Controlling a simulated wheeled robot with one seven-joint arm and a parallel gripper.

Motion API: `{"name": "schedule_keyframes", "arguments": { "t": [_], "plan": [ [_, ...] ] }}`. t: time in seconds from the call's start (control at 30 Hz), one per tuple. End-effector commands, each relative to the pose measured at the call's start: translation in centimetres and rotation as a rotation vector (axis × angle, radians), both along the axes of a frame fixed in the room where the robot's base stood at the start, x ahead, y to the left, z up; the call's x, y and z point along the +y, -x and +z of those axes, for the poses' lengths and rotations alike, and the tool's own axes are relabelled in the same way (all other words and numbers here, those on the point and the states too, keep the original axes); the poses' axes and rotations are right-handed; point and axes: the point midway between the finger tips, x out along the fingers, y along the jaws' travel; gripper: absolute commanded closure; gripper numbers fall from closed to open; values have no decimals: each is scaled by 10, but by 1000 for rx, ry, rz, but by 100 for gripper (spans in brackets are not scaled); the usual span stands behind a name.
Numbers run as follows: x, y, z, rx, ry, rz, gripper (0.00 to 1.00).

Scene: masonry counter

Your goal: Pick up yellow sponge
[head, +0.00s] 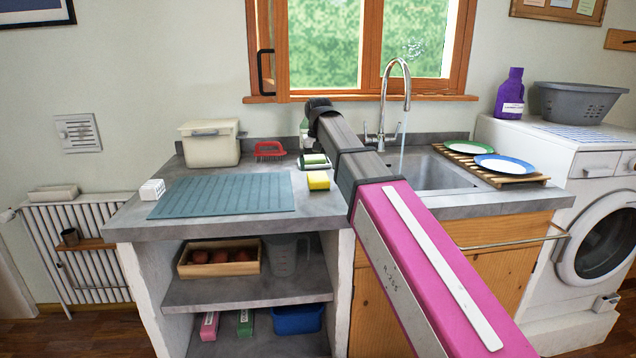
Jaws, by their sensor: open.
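The yellow sponge (319,181) lies on the grey counter, just right of the blue-grey ribbed mat and left of the sink. My arm reaches in from the lower right, and its end bends down over the back of the counter. My gripper (314,165) is open, seen small and partly hidden by my arm. In the picture it is just above and behind the sponge, apart from it. A green and white item shows at the gripper, and I cannot tell whether it lies between the fingers or behind them.
The ribbed mat (222,196) covers the left counter, with a white block (152,190) at its edge. A cream bin (209,144) and red brush (270,151) stand behind. The sink (437,172) has a running tap (403,85) and a wooden rack with plates (505,165).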

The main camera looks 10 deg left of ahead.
Motion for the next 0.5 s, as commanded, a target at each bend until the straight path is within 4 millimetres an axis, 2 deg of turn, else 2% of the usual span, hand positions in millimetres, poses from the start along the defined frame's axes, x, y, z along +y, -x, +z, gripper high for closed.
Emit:
{"name": "schedule_keyframes", "arguments": {
  "t": [0.3,0.5],
  "plan": [
    [4,2,-41,1,0,0,1],
    [4,1,-44,0,0,0,1]
  ]
}}
